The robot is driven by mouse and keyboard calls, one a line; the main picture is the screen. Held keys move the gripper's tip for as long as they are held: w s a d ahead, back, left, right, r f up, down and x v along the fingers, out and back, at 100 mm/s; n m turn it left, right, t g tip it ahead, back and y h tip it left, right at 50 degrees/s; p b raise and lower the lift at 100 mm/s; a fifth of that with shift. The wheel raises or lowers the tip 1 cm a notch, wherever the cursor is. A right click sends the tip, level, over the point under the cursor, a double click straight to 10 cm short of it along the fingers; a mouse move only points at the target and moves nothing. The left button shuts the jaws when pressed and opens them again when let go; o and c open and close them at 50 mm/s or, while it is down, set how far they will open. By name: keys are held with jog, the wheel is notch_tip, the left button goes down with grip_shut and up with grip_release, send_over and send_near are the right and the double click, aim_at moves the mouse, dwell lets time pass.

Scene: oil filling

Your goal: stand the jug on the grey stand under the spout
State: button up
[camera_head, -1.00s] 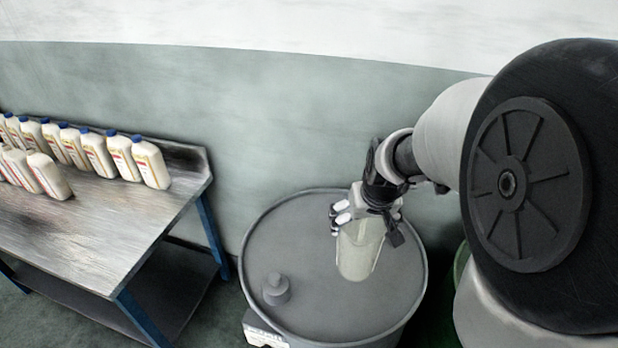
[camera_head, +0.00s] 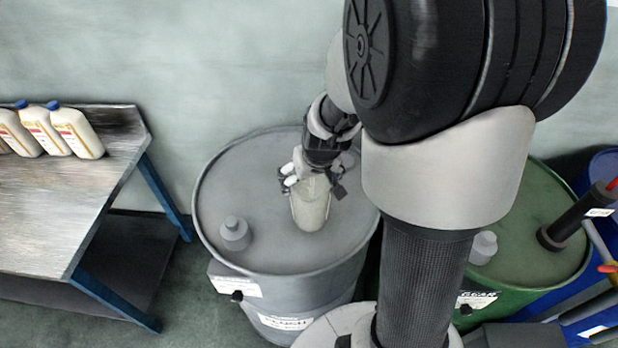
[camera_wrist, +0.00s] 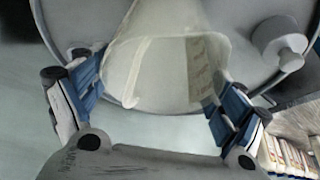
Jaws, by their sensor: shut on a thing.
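The jug (camera_head: 311,207) is a pale, translucent vessel, upright over the lid of the grey drum (camera_head: 215,185) in the head view. My gripper (camera_head: 312,180) is shut on the jug near its upper part. In the wrist view the jug (camera_wrist: 165,65) sits between the two blue-padded fingers of my gripper (camera_wrist: 160,95). I cannot tell whether the jug's base touches the drum lid. No grey stand or spout can be made out for certain in these frames.
A grey cap (camera_head: 235,233) rises from the drum lid left of the jug. A green drum (camera_head: 540,215) with a black fitting (camera_head: 570,222) stands at the right. A metal table (camera_head: 60,205) with white bottles (camera_head: 77,133) stands at the left.

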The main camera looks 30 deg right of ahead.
jog(key=shift+f, duration=0.2)
jog(key=o, duration=1.2)
jog(key=shift+r, duration=0.15)
